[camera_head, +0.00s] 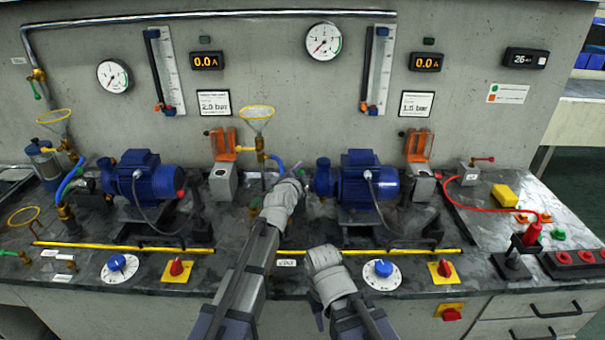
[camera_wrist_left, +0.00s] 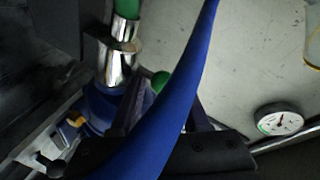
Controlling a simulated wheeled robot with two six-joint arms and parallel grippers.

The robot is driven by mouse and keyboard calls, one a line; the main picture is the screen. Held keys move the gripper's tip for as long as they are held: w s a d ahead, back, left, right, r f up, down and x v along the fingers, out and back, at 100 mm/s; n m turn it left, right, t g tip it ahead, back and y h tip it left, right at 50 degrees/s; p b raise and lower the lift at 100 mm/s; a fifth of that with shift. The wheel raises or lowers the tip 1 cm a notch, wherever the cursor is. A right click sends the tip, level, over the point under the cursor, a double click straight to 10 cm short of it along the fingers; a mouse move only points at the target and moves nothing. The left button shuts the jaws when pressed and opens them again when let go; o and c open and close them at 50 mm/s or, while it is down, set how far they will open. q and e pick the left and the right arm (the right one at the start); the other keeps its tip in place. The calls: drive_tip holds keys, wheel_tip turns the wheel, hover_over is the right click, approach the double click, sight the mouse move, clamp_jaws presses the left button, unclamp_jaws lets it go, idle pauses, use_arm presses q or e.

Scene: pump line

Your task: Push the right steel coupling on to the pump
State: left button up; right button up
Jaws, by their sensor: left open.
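The right pump (camera_head: 365,182) is a blue motor unit with its blue inlet at its left end. My left gripper (camera_head: 301,172) is just left of that inlet and open. In the left wrist view a steel coupling (camera_wrist_left: 116,65) with a green part above it stands at the blue pump body (camera_wrist_left: 103,105). I cannot tell whether it is fully seated. A blue hose (camera_wrist_left: 176,115) crosses in front of the left fingers and hides part of them. My right forearm (camera_head: 332,275) is low in front of the bench; its fingers are mostly hidden.
The left pump (camera_head: 150,175) stands farther left. A yellow funnel stand (camera_head: 257,125) rises behind my left arm. A yellow rail (camera_head: 400,251) runs along the front, with blue dials (camera_head: 383,268) and red knobs before it. A red cable lies at right.

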use_arm(q)
drive_tip(key=p+v, duration=0.1)
drive_tip(key=v, duration=0.6)
drive_tip(key=shift+s+p, duration=0.3)
drive_tip(key=shift+s, duration=0.05)
use_arm(e)
drive_tip(key=shift+r, duration=0.8)
use_arm(q)
drive_tip(key=shift+a, duration=0.15)
use_arm(e)
drive_tip(key=shift+a, duration=0.1)
